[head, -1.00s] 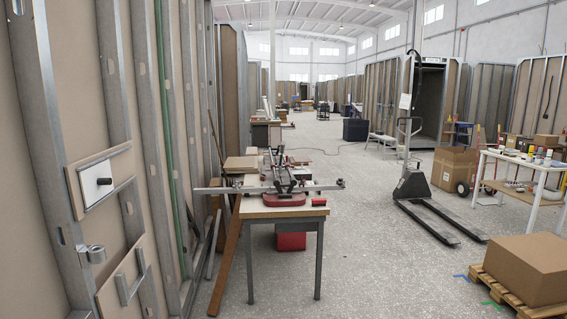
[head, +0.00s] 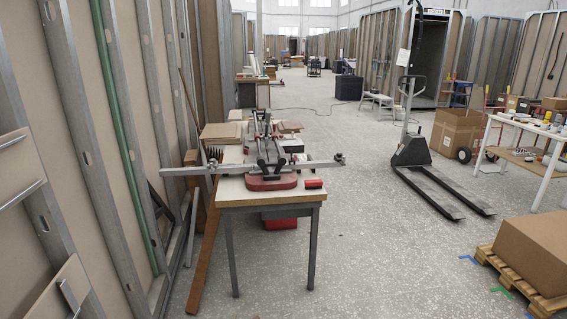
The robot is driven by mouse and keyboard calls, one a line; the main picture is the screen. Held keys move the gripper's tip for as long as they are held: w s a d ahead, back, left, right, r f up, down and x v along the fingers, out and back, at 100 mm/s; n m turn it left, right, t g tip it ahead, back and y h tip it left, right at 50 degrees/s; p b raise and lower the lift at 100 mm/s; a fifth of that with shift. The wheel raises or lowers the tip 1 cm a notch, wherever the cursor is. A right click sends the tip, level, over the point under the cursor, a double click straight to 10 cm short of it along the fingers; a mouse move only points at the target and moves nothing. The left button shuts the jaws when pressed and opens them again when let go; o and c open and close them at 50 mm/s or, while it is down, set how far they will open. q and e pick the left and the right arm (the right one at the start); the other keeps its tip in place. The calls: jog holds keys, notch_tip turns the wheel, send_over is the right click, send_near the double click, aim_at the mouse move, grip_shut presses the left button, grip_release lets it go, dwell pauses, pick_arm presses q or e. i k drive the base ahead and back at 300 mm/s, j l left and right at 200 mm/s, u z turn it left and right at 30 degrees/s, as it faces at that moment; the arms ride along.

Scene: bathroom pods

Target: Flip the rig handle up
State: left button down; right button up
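A red and grey rig (head: 270,172) with a long metal crossbar (head: 190,170) stands on a table (head: 230,190) ahead of me, a little left of centre. Its dark levers and upright metal parts show above the red base, but at this distance I cannot tell which part is the handle or how it is set. A small red object (head: 314,183) lies on the table to the right of the base. Neither of my grippers is in view.
Framed wall panels (head: 95,120) line the left side, with boards leaning near the table. A pallet jack (head: 412,150) stands to the right. A box on a pallet (head: 545,255) is at lower right. The floor between table and pallet is clear.

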aim_at(266, 136)
jog(key=i+z, duration=0.1)
jog(key=i, duration=0.45)
jog(key=i+j+z, duration=0.1)
jog(key=i, duration=0.5)
jog(key=i+j+z, duration=0.1)
jog(key=i, duration=0.45)
jog(key=i+j+z, duration=0.15)
jog(key=i, duration=0.4)
jog(key=i+j+z, duration=0.35)
jog(key=i, duration=0.25)
jog(key=i+j, duration=0.05)
jog(key=j, duration=0.05)
